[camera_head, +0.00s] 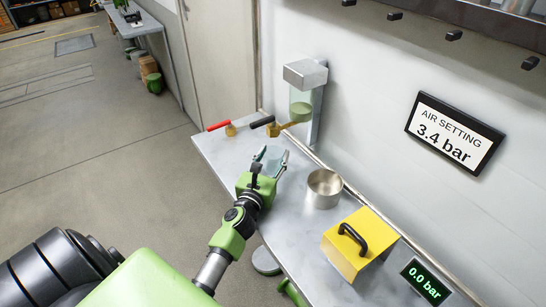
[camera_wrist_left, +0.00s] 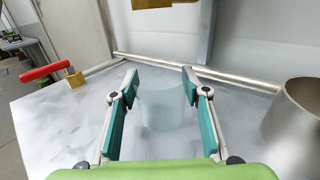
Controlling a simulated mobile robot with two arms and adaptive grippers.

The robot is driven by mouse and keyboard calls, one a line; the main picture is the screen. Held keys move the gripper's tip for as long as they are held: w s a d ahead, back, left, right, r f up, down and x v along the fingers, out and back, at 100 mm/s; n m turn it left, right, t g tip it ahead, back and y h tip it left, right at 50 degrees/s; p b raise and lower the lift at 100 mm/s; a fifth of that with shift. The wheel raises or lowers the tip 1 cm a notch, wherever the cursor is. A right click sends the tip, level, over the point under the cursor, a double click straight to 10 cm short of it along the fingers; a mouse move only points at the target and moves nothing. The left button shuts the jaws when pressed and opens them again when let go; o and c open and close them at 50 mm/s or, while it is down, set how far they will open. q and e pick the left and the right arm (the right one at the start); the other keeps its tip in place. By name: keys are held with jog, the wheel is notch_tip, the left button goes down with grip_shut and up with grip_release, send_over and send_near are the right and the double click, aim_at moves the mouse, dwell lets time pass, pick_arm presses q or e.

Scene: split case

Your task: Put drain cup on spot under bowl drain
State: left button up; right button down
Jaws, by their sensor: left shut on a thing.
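The drain cup (camera_wrist_left: 163,108) looks like a clear, see-through cup and stands upright between the fingers of my left gripper (camera_wrist_left: 162,78). My left gripper (camera_head: 272,155) is shut on the cup, over the left part of the bench in the head view. The filter unit with its greenish bowl (camera_head: 301,108) is on the wall beyond the gripper, with a brass drain valve with a black handle (camera_head: 262,122) at its lower left. The cup is apart from the drain. I cannot make out a marked spot under it. My right gripper is not in view.
The grey bench (camera_head: 222,150) runs along the wall. A steel pot (camera_head: 324,190) stands right of my gripper, with a yellow box with a black handle (camera_head: 355,250) farther right. A red-handled valve (camera_head: 219,126) is at the bench's far left. A pipe runs along the bench's back.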

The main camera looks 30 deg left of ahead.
pick_arm(q)
jog(key=shift+s+d+f, duration=0.1)
jog(key=shift+s+f, duration=0.05)
jog(key=shift+f, duration=0.55)
jog(key=o, duration=1.1)
jog(key=shift+f, duration=0.15)
jog(key=shift+r, duration=0.25)
jog(key=shift+r+p, duration=0.4)
jog(key=shift+p, duration=0.15)
jog(key=b+v, duration=0.1)
jog(key=v, duration=0.9)
jog(key=shift+s+r+b, duration=0.1)
jog(key=shift+s+b, duration=0.2)
jog(key=shift+s, duration=0.1)
jog(key=shift+s+d+r, duration=0.15)
jog(key=shift+s+r, duration=0.05)
jog(key=shift+s, duration=0.25)
